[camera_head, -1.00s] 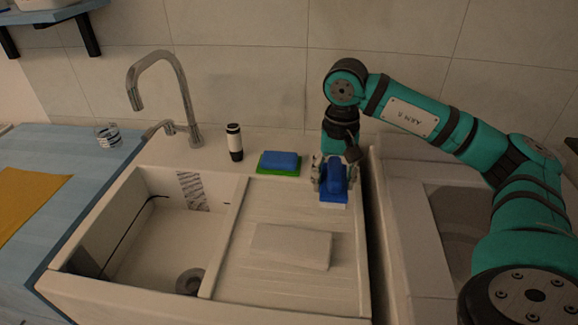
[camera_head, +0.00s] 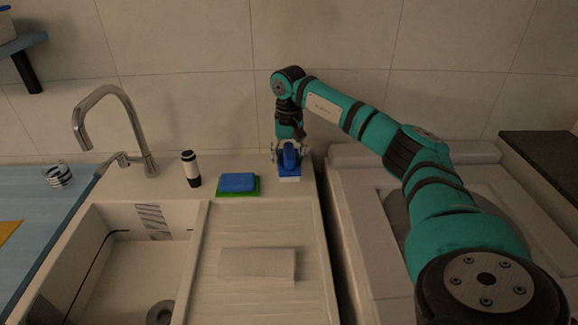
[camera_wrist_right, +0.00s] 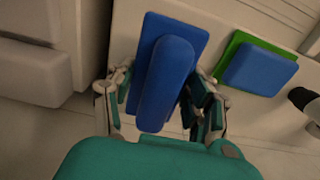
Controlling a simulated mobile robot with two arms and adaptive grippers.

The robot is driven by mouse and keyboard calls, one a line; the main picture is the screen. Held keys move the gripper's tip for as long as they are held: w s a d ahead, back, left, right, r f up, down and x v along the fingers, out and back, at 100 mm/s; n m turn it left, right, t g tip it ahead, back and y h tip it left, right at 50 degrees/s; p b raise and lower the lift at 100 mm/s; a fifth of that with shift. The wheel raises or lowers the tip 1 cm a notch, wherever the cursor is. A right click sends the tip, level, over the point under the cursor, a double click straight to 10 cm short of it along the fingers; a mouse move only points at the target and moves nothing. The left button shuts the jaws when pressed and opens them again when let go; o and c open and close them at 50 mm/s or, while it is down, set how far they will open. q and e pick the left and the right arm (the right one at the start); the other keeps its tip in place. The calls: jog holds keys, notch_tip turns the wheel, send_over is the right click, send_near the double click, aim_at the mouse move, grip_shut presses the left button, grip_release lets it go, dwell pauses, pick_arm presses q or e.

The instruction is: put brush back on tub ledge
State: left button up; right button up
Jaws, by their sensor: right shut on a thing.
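The brush (camera_head: 290,157) has a blue handle and body with a pale underside. My right gripper (camera_head: 288,152) is shut on it, with one finger on each side, at the back right corner of the sink counter. The right wrist view also shows the brush (camera_wrist_right: 165,75) between the fingers of this gripper (camera_wrist_right: 160,98). I cannot tell whether its underside touches the surface. The tub (camera_head: 355,200) is to the right, with a raised pale ledge (camera_head: 430,154) along the wall. My left gripper is not in view.
A blue sponge (camera_head: 238,181) on a green pad (camera_head: 223,192) lies left of the brush. A black-and-white bottle (camera_head: 191,169) and a tap (camera_head: 138,140) stand further left. A pale block (camera_head: 257,264) lies on the drainboard (camera_head: 225,225). A dark gap separates sink and tub.

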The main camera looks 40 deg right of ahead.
notch_tip(320, 180, down, 2)
jog(key=shift+s+f, duration=0.1)
jog(key=shift+f, duration=0.35)
jog(key=shift+f, duration=0.1)
jog(key=shift+f, duration=0.1)
jog(key=o, duration=1.1)
